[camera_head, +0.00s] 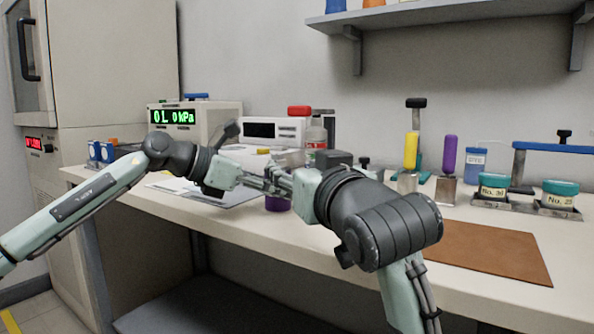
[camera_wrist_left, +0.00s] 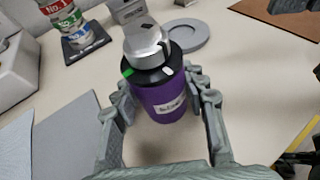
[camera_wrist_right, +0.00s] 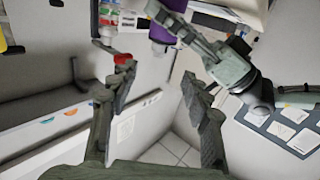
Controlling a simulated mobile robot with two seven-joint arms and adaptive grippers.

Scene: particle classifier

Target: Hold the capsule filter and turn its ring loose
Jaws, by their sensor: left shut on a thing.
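The capsule filter (camera_wrist_left: 168,100) is a purple cylinder with a pale label, standing upright between my left fingers in the left wrist view. Its dark ring (camera_wrist_left: 152,70), with a green and a white mark, sits above the fingers, under a silver top (camera_wrist_left: 147,42). My left gripper (camera_wrist_left: 160,98) is shut on the purple body. In the head view the arms mostly hide the filter; a purple part (camera_head: 277,204) shows below the grippers. My right gripper (camera_wrist_right: 158,78) is open and empty in the right wrist view, close to the filter (camera_wrist_right: 166,30) but apart from it.
A flat grey round holder (camera_wrist_left: 188,36) lies behind the filter. A stacked container marked No.1 (camera_wrist_left: 72,18) stands on a dark base. A brown mat (camera_head: 490,252) lies at the right, with lidded jars (camera_head: 560,193) behind it. A pressure display (camera_head: 172,117) stands at the back left.

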